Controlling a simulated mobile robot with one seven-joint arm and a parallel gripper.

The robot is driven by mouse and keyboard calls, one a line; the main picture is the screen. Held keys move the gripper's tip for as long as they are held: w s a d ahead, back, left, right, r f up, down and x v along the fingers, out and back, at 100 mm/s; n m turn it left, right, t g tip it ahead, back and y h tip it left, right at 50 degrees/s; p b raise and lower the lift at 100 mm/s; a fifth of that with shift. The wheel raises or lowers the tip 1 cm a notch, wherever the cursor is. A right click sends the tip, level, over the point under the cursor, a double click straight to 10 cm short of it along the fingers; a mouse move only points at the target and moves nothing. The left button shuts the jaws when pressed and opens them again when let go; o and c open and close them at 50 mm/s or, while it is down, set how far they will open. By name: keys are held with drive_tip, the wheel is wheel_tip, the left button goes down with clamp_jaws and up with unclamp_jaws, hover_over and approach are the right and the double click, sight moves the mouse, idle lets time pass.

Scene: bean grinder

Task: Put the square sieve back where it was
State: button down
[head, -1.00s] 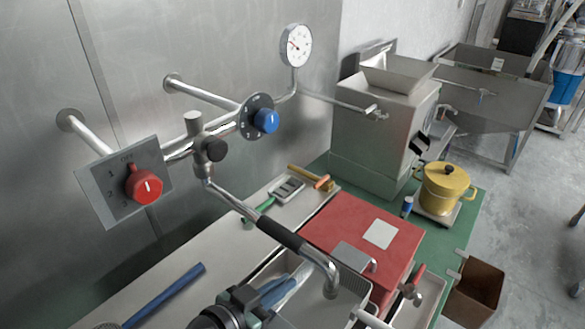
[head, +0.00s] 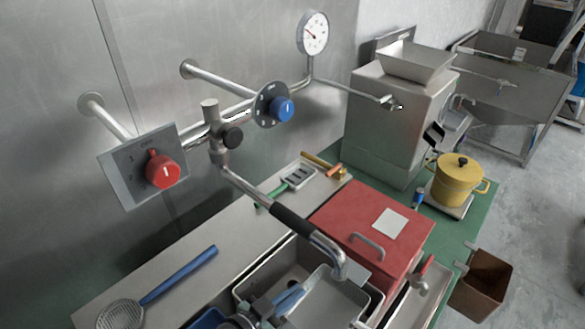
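The square sieve (head: 328,299) shows as a pale grey square piece at the bottom middle of the head view, over the grey bin (head: 259,269) and below the spout end. A blue handle (head: 291,296) lies at its left. My gripper (head: 268,307), dark and partly cut off by the bottom edge, is at this handle and appears shut on it. The fingertips are small and partly hidden. I cannot tell whether the sieve touches the bin.
A bent spout (head: 292,226) hangs low over the bin. A red box (head: 370,225) stands right of it. A round sieve (head: 121,314) with a blue handle and a green-handled slotted tool (head: 298,179) lie on the counter (head: 175,255). The counter between them is clear.

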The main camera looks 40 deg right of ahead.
drive_tip(key=shift+f+b, duration=0.3)
drive_tip(key=shift+b, duration=0.2)
drive_tip(key=shift+f+b, duration=0.25)
drive_tip(key=shift+b, duration=0.1)
drive_tip(key=c, duration=1.1)
unclamp_jaws()
drive_tip(key=shift+o, duration=0.2)
